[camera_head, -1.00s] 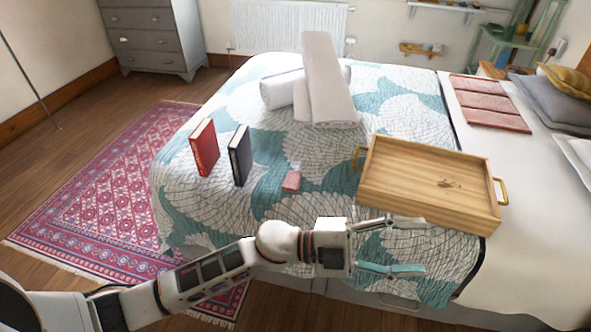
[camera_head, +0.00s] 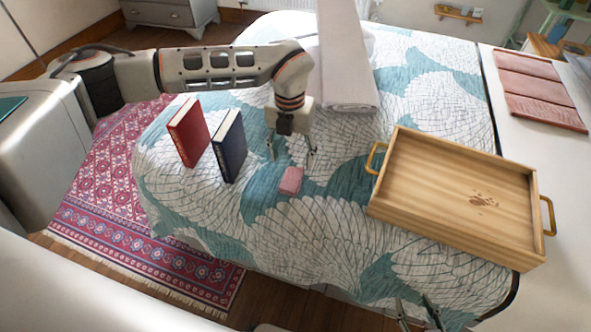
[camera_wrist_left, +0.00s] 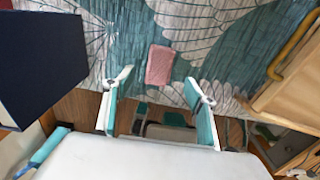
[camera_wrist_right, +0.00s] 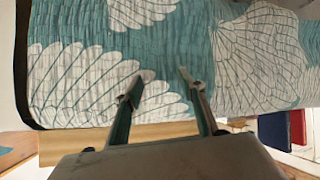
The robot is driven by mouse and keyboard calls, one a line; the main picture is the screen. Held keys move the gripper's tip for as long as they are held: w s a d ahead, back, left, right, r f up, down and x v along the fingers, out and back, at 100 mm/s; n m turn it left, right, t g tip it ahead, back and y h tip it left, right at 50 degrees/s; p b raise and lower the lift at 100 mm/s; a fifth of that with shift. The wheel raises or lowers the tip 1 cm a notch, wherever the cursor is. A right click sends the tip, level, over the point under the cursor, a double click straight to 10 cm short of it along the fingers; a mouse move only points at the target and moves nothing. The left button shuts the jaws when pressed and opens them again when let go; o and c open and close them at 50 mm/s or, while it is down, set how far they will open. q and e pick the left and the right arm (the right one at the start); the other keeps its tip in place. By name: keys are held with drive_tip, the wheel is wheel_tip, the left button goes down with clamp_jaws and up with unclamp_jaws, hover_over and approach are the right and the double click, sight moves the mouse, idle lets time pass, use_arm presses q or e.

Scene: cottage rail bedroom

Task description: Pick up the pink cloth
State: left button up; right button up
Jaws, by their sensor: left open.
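The pink cloth (camera_head: 290,181) is a small folded block lying on the patterned bedspread, right of the dark blue book. My left gripper (camera_head: 291,151) is open and empty, pointing down just behind the cloth in the head view. In the left wrist view the cloth (camera_wrist_left: 160,65) lies ahead of the fingertips, centred on the gap between the fingers (camera_wrist_left: 158,78). The fingers do not appear to touch it. My right gripper (camera_head: 416,312) is open and empty at the bottom edge of the head view. The right wrist view shows its parted fingers (camera_wrist_right: 160,80) over the bedspread.
A red book (camera_head: 188,132) and a dark blue book (camera_head: 229,147) stand upright left of the cloth. A wooden tray (camera_head: 450,235) lies right of it. Bare bedspread (camera_head: 310,235) lies in front of the cloth.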

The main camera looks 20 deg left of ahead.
sight(293, 174)
use_arm(q)
drive_tip(key=shift+w+a+f, duration=0.15)
drive_tip(key=shift+w+a, duration=0.05)
drive_tip(key=shift+a, duration=0.1)
wheel_tip(293, 174, down, 2)
drive_tip(key=shift+s+f, duration=0.15)
drive_tip(key=f, duration=0.1)
drive_tip(key=f+b, duration=0.1)
drive_tip(key=f, duration=0.1)
drive_tip(key=d+f, duration=0.1)
drive_tip(key=f, duration=0.1)
drive_tip(key=shift+a, duration=0.1)
drive_tip(key=c, duration=1.1)
use_arm(e)
drive_tip(key=shift+s+d+f, duration=0.1)
drive_tip(key=shift+s+f, duration=0.35)
drive_tip(key=shift+f, duration=0.25)
